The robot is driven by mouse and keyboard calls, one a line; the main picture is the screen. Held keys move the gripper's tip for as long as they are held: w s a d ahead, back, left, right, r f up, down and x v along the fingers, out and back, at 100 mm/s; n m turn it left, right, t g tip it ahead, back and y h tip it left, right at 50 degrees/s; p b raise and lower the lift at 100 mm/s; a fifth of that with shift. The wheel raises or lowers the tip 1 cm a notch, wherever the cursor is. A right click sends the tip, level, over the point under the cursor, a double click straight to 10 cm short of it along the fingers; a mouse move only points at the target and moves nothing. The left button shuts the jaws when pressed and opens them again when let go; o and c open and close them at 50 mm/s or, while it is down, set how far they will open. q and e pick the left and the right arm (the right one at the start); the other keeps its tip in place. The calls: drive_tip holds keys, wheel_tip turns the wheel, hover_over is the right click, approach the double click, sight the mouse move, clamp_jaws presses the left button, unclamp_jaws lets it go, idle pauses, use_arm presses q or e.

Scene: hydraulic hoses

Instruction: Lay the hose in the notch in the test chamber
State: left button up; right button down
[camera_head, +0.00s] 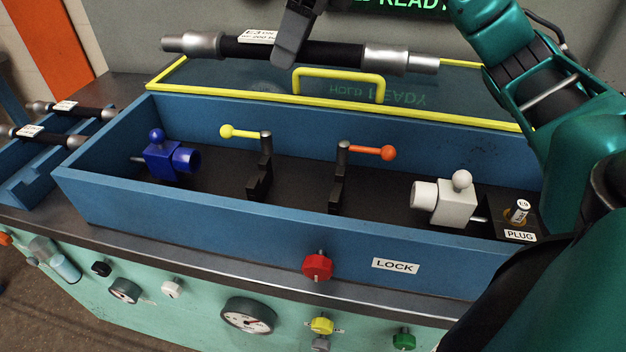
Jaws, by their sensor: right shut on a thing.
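The hose (330,52) is black with silver metal end fittings and a white label. It is held level, above and behind the chamber, near the top of the view. My right gripper (289,45) is shut on it near the label; only a dark finger shows. The test chamber (215,198) is a long blue open box. Inside stand two black notched supports, one (259,183) by a yellow-knobbed lever and one (337,190) by an orange-knobbed lever. No hose lies in them. My left gripper is out of view.
A blue coupling (170,158) and a white coupling (447,200) sit at the chamber's ends. A plug (521,211) stands at right. The yellow-framed clear lid (240,84) is open behind. A blue rack (40,185) at left holds other hoses. My right arm covers the right side.

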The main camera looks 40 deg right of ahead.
drive_tip(key=shift+f, duration=0.2)
wheel_tip(320, 180, down, 19)
drive_tip(key=b, duration=0.3)
drive_tip(key=shift+f, duration=0.15)
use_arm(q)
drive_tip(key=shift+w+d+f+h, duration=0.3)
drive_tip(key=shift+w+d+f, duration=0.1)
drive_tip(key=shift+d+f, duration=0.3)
use_arm(e)
drive_tip(key=shift+f+b, duration=0.45)
drive_tip(key=shift+b, duration=0.2)
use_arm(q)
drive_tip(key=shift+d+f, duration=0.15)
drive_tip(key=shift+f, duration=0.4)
use_arm(e)
drive_tip(key=shift+f, duration=0.2)
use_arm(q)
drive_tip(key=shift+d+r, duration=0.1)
